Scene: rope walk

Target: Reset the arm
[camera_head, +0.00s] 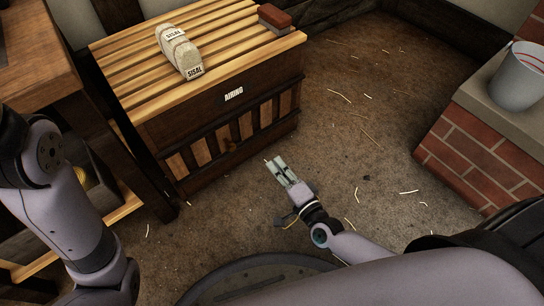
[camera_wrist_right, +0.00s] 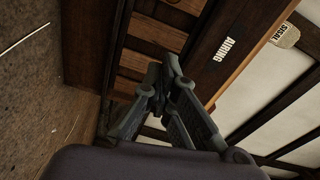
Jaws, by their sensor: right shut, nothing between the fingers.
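My right gripper (camera_head: 281,169) is in the middle of the head view, above the floor and in front of the slatted wooden chest labelled AIRING (camera_head: 150,122). It is shut and empty. In the right wrist view my right gripper (camera_wrist_right: 160,80) shows its fingers together, with the chest's front (camera_wrist_right: 200,52) behind them. My left arm comes in at the left of the head view, but its gripper is out of the frame.
A wrapped bale labelled SISAL (camera_head: 178,50) lies on the slatted top, with a reddish-brown brush-like block (camera_head: 274,16) at its far right corner. A grey bucket (camera_head: 516,80) stands on a brick-sided ledge (camera_head: 480,150) at right. The floor (camera_head: 350,120) between has only loose straw. A wooden bench (camera_head: 35,65) is at left.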

